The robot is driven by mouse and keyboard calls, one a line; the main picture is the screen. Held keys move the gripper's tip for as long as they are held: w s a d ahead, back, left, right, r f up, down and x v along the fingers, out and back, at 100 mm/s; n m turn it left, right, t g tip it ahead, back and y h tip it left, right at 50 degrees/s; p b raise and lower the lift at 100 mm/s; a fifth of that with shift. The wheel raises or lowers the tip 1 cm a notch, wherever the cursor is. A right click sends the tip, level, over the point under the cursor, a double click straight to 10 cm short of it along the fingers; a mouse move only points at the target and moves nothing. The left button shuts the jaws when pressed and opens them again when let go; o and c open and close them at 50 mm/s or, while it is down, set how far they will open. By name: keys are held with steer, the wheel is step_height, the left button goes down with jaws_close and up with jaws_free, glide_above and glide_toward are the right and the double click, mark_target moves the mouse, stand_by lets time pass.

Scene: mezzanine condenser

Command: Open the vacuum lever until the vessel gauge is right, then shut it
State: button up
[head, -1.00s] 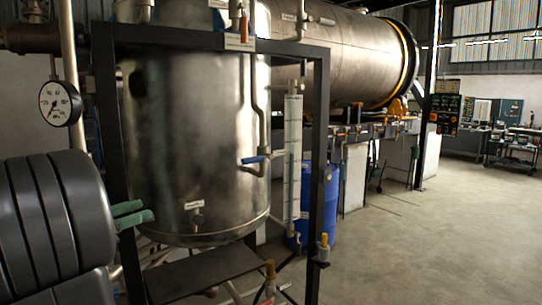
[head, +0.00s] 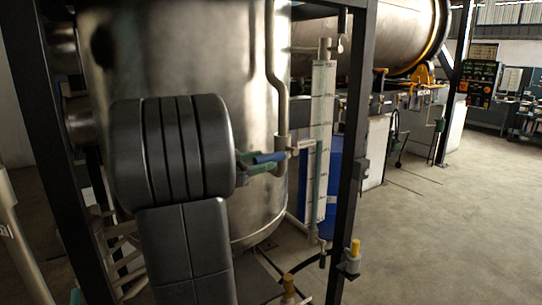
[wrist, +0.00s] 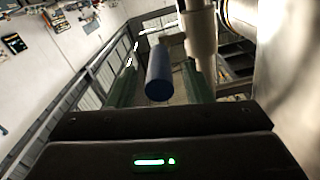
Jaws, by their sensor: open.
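The lever with the blue handle (head: 268,158) sits on a pipe valve in front of the steel vessel (head: 190,60). It points left, toward my gripper. My gripper (head: 262,165) has its green fingers at the handle, one above and one below in the head view. In the wrist view the blue handle (wrist: 159,76) stands between the two open fingers of my gripper (wrist: 161,85), with gaps on both sides. The jaws are not closed on it. The round dial gauge is out of view now.
A dark frame post (head: 356,150) stands right of the vessel. A white scale strip (head: 322,130) hangs close behind the valve, with a blue barrel (head: 335,185) behind it. A yellow-topped fitting (head: 354,250) is lower right. Open floor lies to the right.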

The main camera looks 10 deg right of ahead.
mark_target(270, 159)
steer(key=shift+x, duration=1.9)
jaws_close()
